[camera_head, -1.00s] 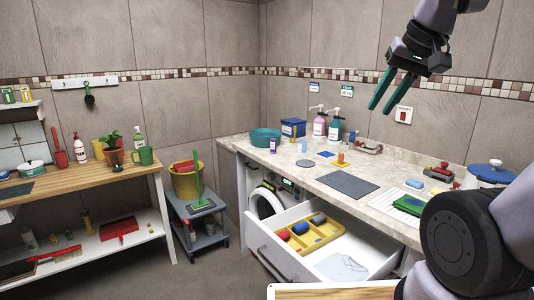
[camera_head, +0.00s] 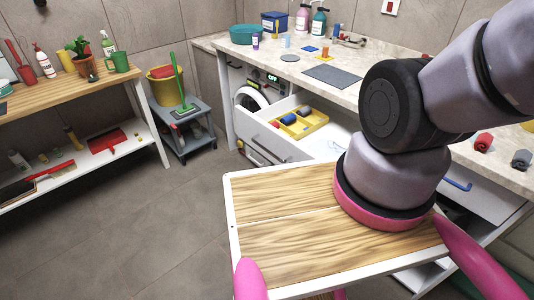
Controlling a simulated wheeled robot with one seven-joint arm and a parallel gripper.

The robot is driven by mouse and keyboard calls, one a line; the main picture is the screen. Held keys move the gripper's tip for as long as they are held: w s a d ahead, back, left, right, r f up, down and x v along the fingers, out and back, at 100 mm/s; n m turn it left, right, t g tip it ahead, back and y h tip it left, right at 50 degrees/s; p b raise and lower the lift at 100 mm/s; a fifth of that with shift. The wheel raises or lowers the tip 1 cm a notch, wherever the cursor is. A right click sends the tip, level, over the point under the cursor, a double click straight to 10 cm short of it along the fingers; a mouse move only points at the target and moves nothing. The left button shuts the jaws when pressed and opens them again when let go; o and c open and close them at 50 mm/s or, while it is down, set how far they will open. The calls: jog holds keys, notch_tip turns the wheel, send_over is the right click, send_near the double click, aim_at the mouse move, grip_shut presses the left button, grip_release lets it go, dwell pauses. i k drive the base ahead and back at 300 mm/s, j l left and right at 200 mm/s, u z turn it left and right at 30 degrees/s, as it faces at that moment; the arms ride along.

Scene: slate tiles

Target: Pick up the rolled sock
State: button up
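Three small rolled bundles that look like rolled socks lie in a yellow divided tray (camera_head: 312,128) inside the open white drawer (camera_head: 262,141): a red one (camera_head: 275,124), a blue one (camera_head: 289,119) and a dark grey one (camera_head: 304,111). A red roll (camera_head: 484,141) and a grey roll (camera_head: 521,158) lie at the far right on the counter; I cannot tell whether they are socks. My gripper is out of view. My arm fills the right side and hides the drawer's right part and some of the counter.
The counter (camera_head: 345,89) holds a grey mat (camera_head: 332,75), a teal basin (camera_head: 245,34) and pump bottles (camera_head: 318,22). A grey cart (camera_head: 190,128) carries a yellow bucket (camera_head: 163,85). A wooden bench (camera_head: 60,92) stands left. Floor (camera_head: 150,220) is clear between.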

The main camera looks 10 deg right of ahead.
aim_at(483, 142)
jog(key=z, duration=1.95)
